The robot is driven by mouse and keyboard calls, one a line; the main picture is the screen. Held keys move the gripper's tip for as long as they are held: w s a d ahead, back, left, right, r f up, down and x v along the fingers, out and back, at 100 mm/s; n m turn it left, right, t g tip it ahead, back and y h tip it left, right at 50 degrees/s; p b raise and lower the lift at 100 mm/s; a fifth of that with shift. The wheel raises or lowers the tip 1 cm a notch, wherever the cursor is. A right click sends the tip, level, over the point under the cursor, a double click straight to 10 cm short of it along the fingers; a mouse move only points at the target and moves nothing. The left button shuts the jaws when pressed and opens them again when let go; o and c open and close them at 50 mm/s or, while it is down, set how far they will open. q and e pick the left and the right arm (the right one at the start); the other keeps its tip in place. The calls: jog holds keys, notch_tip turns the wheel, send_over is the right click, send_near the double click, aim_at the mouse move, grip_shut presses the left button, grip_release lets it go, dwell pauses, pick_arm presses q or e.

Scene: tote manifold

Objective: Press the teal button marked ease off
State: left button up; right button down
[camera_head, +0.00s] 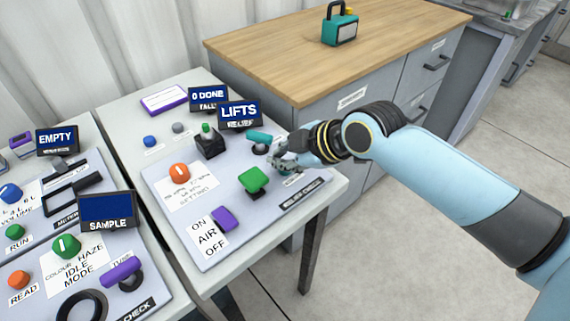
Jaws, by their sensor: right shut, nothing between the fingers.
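My right gripper (277,162) is shut and empty. It reaches in from the right, low over the right edge of the grey relief panel (213,247). A small label (293,180) shows just below the fingers, too small to read. No button marked ease off can be made out; the gripper covers the spot above that label. I cannot tell whether the fingers touch anything there. A teal handle (259,136) on a dark round base is just behind the fingertips. My left gripper is not in view.
On the same panel are a green square control (253,180), an orange knob (179,173), a purple switch (225,218) and a black-based green toggle (208,140). The LIFTS display (240,115) stands behind. A wooden-topped cabinet (300,50) is beyond.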

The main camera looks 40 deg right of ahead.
jog(key=shift+f, duration=0.45)
dwell(0.6)
jog(key=shift+r+p, duration=0.75)
jog(key=shift+r, duration=0.25)
notch_tip(320, 180, up, 5)
jog(key=p, duration=0.5)
jog(key=shift+f, duration=0.15)
dwell(0.3)
